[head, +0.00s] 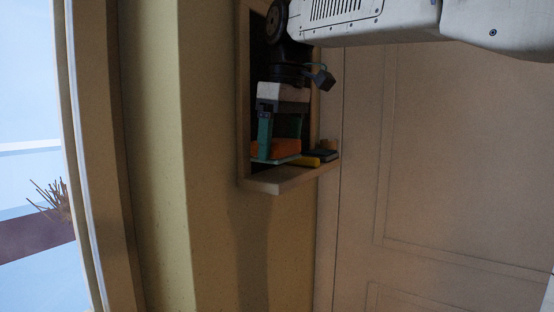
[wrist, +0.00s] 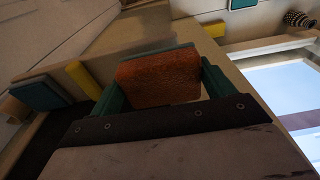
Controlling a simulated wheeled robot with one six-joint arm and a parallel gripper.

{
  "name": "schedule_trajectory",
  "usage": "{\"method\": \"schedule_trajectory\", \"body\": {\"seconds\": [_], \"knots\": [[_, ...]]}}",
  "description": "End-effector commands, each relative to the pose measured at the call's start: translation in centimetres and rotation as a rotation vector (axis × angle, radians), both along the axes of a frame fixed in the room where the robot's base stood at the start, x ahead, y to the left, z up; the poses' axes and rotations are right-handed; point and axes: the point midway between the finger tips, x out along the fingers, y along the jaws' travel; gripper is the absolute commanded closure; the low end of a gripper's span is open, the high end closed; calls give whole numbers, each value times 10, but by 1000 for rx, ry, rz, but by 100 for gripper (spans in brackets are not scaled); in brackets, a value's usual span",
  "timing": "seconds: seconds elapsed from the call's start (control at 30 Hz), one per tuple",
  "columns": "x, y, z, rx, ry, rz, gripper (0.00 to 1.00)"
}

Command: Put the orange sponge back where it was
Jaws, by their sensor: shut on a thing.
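The orange sponge (head: 276,148) is inside a wood-framed recess, at the end of my arm. In the wrist view the sponge (wrist: 158,78) sits between the two green fingers of my gripper (wrist: 160,84), one on each side. My gripper (head: 278,140) is shut on it. A thin teal piece (head: 276,161) lies just beyond the sponge, against the frame wall. I cannot tell whether the sponge touches it.
A yellow stick (head: 310,161), a dark teal block (head: 322,154) and a small wooden piece (head: 328,144) lie close beside the sponge. The wooden frame (head: 284,181) bounds the recess closely. A panelled front (head: 460,160) and a bright window (wrist: 285,95) are nearby.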

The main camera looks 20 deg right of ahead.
Motion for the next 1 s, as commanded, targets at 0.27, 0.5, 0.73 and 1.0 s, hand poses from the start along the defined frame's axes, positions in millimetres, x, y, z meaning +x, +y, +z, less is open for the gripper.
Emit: {"method": "schedule_trajectory", "body": {"seconds": [0.27, 0.5, 0.73, 1.0], "knots": [[29, -6, -4, 0, 0, -1, 40], [29, -7, -32, 0, 2, -3, 40], [29, -7, -38, 1, -1, -3, 40], [29, -7, -39, 1, -1, -3, 0]]}}
